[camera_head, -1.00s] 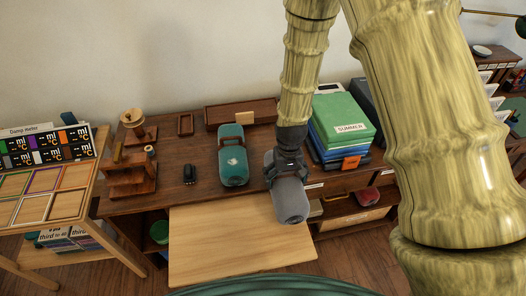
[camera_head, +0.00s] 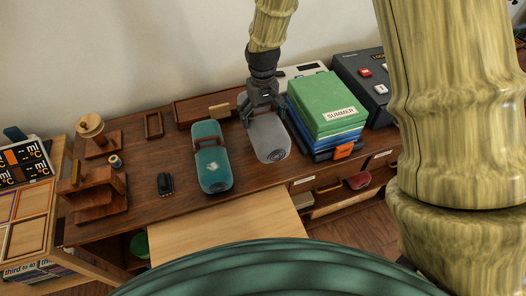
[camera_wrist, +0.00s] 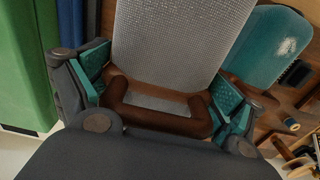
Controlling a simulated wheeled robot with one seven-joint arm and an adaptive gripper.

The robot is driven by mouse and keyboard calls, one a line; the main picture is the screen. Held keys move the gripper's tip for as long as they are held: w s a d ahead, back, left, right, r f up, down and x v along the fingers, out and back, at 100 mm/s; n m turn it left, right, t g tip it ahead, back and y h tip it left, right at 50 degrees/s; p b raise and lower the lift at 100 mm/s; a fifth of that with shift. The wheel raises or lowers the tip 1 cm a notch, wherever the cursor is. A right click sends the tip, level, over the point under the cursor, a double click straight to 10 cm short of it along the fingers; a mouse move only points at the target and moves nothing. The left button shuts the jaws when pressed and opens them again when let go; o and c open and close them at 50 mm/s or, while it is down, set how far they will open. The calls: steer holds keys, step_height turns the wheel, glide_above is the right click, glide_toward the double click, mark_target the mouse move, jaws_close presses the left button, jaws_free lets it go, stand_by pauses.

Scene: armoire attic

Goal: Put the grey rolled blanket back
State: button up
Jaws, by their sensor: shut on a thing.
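The grey rolled blanket (camera_head: 268,140) is over the dark wooden desk, between a teal roll and a stack of boxes. It also shows in the wrist view (camera_wrist: 182,38), with a brown handle (camera_wrist: 160,112) at its near end. My gripper (camera_head: 262,102) is at the blanket's far end in the head view. In the wrist view my gripper (camera_wrist: 160,95) has its teal-padded fingers on either side of the brown handle, shut on it. I cannot tell whether the blanket touches the desktop.
The teal roll (camera_head: 212,165) lies just left of the blanket; a green and blue stack labelled SUMMER (camera_head: 328,103) is close on the right. A long wooden box (camera_head: 205,108) stands behind. A black object (camera_head: 165,184) and a wooden stand (camera_head: 97,190) are further left.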

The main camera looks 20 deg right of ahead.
steer(key=shift+w+r, duration=0.15)
steer(key=shift+w, duration=0.4)
steer(key=shift+f+p, duration=0.8)
steer(key=shift+f, duration=2.4)
steer(key=shift+f+p, duration=0.35)
steer(key=shift+f, duration=1.25)
steer(key=shift+f, duration=0.15)
steer(key=o, duration=1.2)
steer(key=shift+c, duration=0.2)
steer(key=shift+r, duration=0.2)
steer(key=shift+r+b, duration=1.45)
steer(key=shift+r, duration=4.5)
